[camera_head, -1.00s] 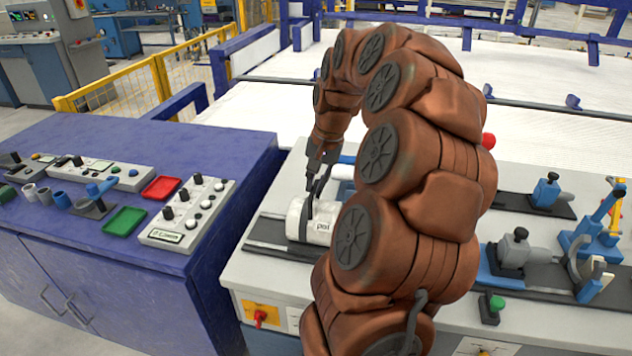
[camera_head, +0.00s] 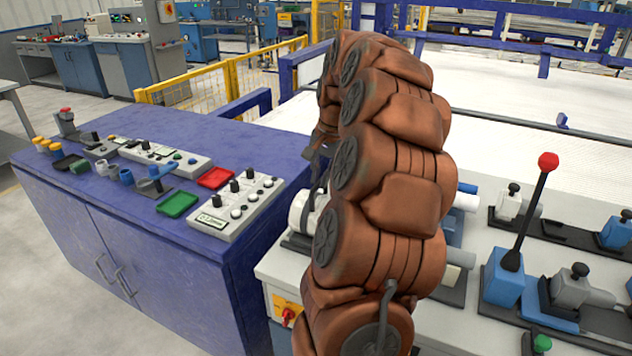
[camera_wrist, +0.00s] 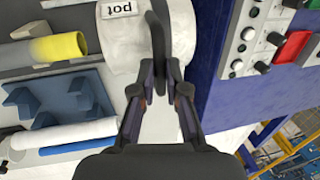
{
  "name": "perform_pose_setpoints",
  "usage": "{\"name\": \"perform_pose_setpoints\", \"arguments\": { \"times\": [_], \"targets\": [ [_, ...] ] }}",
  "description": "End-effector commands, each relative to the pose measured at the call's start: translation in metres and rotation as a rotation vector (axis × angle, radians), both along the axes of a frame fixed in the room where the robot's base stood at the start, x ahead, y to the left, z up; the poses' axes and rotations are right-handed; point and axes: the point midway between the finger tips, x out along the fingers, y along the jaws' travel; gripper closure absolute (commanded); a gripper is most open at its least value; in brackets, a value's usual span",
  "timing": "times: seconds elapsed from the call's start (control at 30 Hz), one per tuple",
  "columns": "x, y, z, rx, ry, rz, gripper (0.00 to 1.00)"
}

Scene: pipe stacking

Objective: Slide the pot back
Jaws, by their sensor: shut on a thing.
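The pot (camera_head: 300,212) is a white cylinder lying on a dark rail at the left end of the grey bench, partly hidden behind my arm in the head view. In the wrist view the pot (camera_wrist: 115,45) is at the top, with its "pot" label upside down. In the head view my gripper (camera_head: 317,170) is mostly hidden by my arm.
A purple cabinet (camera_head: 130,215) with control boxes and small trays stands close beside the pot's left end. A red-knobbed lever (camera_head: 547,162) and several clamps stand on the bench to the right. A yellow-ended cylinder (camera_wrist: 60,46) lies near the pot.

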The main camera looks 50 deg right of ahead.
Motion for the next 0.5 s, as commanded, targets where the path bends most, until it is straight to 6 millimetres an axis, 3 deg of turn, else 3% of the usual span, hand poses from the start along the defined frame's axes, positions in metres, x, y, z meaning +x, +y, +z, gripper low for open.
{"name": "perform_pose_setpoints", "arguments": {
  "times": [0.23,0.27,0.5],
  "targets": [
    [0.0049,0.0014,0.0012,0.001,-0.010,0.002,1.00],
    [0.0052,0.0014,0.0013,0.001,-0.010,0.002,0.86],
    [0.0042,0.0012,0.0010,0.001,-0.008,0.002,0.62]
  ]
}}
